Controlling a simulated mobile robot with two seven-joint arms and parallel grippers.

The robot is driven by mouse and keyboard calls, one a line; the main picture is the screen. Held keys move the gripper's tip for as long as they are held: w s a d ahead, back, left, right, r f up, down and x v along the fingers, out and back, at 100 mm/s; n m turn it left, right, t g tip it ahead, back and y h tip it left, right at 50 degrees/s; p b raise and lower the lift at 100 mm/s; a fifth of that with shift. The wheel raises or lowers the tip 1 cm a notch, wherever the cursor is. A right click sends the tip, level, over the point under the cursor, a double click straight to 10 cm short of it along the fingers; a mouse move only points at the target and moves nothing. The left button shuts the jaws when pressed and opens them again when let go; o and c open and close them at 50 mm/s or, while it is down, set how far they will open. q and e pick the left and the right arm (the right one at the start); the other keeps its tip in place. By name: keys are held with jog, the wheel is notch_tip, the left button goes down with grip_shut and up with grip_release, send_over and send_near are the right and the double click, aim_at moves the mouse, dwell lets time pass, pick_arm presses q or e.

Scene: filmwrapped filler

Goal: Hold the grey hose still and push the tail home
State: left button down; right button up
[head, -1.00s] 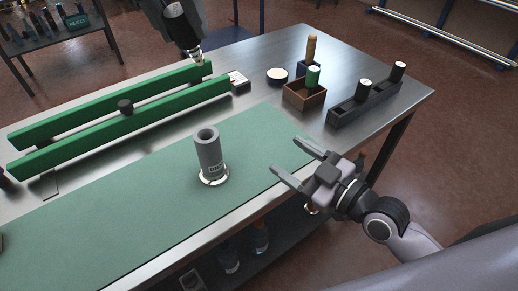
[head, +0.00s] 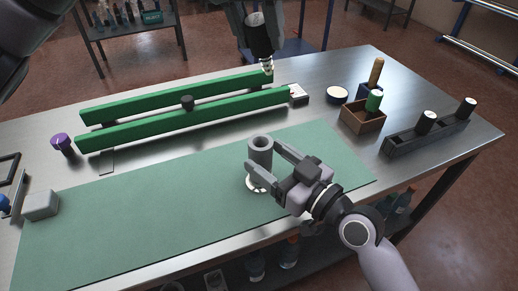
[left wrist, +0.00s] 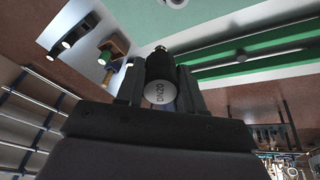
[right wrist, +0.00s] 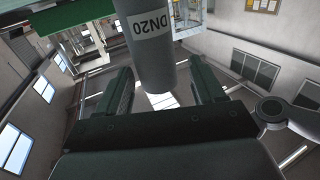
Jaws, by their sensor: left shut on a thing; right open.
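The grey hose (head: 260,150) stands upright on the green mat (head: 150,222), its open end up, in a pale ring-like base (head: 253,185). My right gripper (head: 265,160) is open with its fingers beside the hose. In the right wrist view the hose, marked DN20 (right wrist: 150,35), hangs between the two spread fingers, with a gap visible on both sides. My left gripper (head: 264,50) is shut on the tail, a black piece with a pale round end marked DN20 (left wrist: 158,96). It is high at the far side, behind the green rails, well away from the hose.
Two green rails (head: 180,117) with a black knob (head: 187,102) lie across the back. A wooden box (head: 363,117) with a green-topped piece (head: 373,100) and a black rack (head: 425,138) stand right. A grey block (head: 41,206) sits left. The mat's middle is clear.

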aim_at(260, 145)
jog(key=shift+x, duration=1.8)
jog(key=shift+c, duration=0.3)
jog(key=c, duration=1.1)
pick_arm(q)
jog(key=c, duration=1.4)
grip_release()
pick_arm(e)
grip_shut()
pick_arm(q)
grip_shut()
jog(key=shift+f+g+y, duration=0.6)
jog(key=shift+f+g, duration=0.2)
jog(key=shift+f, duration=0.9)
jog(key=shift+f+g+y, duration=0.6)
jog(key=shift+f+g, duration=0.2)
jog(key=shift+f, duration=0.9)
pick_arm(e)
jog(key=shift+s+a+f, duration=0.1)
jog(key=shift+f, duration=0.15)
